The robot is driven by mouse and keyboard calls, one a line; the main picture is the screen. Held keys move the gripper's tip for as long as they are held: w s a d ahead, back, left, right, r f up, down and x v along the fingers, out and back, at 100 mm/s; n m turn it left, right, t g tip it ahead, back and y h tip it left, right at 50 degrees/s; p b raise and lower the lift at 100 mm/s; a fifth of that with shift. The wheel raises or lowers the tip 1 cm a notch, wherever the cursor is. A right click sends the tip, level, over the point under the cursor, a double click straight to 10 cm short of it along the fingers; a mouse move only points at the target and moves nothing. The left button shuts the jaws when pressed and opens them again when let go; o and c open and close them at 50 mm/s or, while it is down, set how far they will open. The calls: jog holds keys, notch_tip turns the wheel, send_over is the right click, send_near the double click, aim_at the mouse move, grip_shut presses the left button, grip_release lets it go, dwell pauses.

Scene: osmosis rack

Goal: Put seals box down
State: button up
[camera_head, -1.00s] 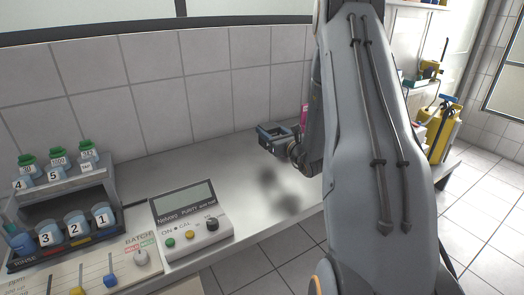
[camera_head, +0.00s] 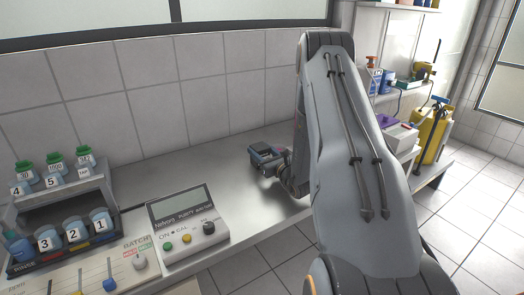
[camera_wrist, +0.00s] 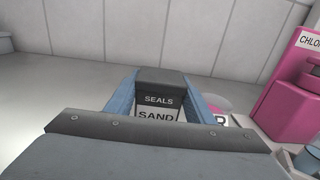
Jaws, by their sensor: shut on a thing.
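The seals box (camera_wrist: 160,92) is a small dark-topped box with a white lower label, lettered SEALS and SAND. It sits between the two blue fingers of my gripper (camera_wrist: 162,100) in the wrist view, and the fingers are shut on it. In the head view my gripper (camera_head: 265,155) is low over the steel bench (camera_head: 160,165), towards its back right. The box is hard to make out there. I cannot tell whether its underside touches the bench.
A pink container (camera_wrist: 292,85) labelled CHLO… stands close at right in the wrist view. A purity meter (camera_head: 187,222) and a rack of numbered bottles (camera_head: 60,215) occupy the bench's left. Bench left of my gripper is clear.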

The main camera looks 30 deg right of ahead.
aim_at(262, 153)
jog(key=shift+f, duration=0.1)
jog(key=o, duration=1.2)
jog(key=shift+c, duration=0.2)
